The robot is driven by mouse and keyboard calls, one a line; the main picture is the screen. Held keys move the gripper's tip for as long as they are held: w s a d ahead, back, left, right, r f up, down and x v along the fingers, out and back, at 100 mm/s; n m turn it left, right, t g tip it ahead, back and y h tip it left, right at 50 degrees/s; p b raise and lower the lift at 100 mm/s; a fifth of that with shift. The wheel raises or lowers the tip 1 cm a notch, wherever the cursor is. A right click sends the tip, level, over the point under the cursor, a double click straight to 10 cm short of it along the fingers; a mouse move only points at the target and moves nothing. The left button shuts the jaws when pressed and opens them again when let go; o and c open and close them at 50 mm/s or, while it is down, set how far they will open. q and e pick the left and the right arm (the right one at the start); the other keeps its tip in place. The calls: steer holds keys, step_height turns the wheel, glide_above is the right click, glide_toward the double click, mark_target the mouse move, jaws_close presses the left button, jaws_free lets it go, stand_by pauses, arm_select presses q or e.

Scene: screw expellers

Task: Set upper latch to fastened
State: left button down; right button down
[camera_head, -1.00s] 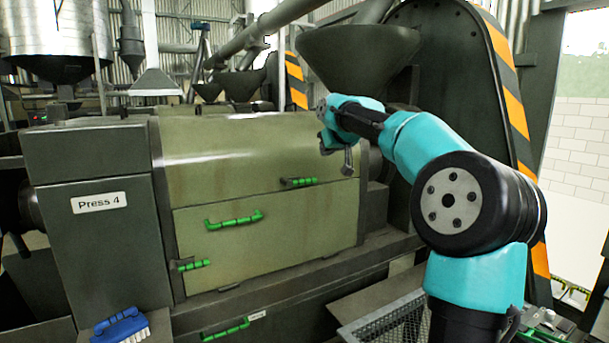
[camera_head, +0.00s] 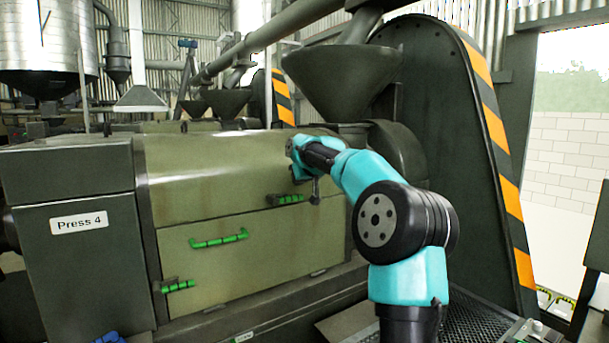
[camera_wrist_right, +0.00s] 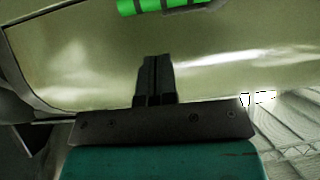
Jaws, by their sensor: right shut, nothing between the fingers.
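The upper latch (camera_head: 285,199) is a green-gripped handle on a dark mount, lying roughly level near the seam between the upper cover and the lower door of Press 4. In the right wrist view the green latch (camera_wrist_right: 138,6) shows at the top edge, partly cut off. My right gripper (camera_head: 315,196) hangs just right of the latch in the head view, apart from it. In the wrist view its fingers (camera_wrist_right: 155,60) are together and empty, pointing toward the olive panel below the latch. My left gripper is out of view.
A lower green latch (camera_head: 178,286) sits at the door's lower left. A green pull handle (camera_head: 219,238) is on the lower door (camera_head: 250,265). A blue brush (camera_head: 110,338) shows at the bottom edge. A dark hopper (camera_head: 340,75) stands above and behind my right arm.

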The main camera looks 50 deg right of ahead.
mark_target(286, 197)
steer(key=f, duration=0.2)
steer(key=w+f, duration=0.1)
steer(key=f, duration=0.1)
steer(key=shift+w+d+f, duration=0.1)
steer(key=shift+d, duration=0.1)
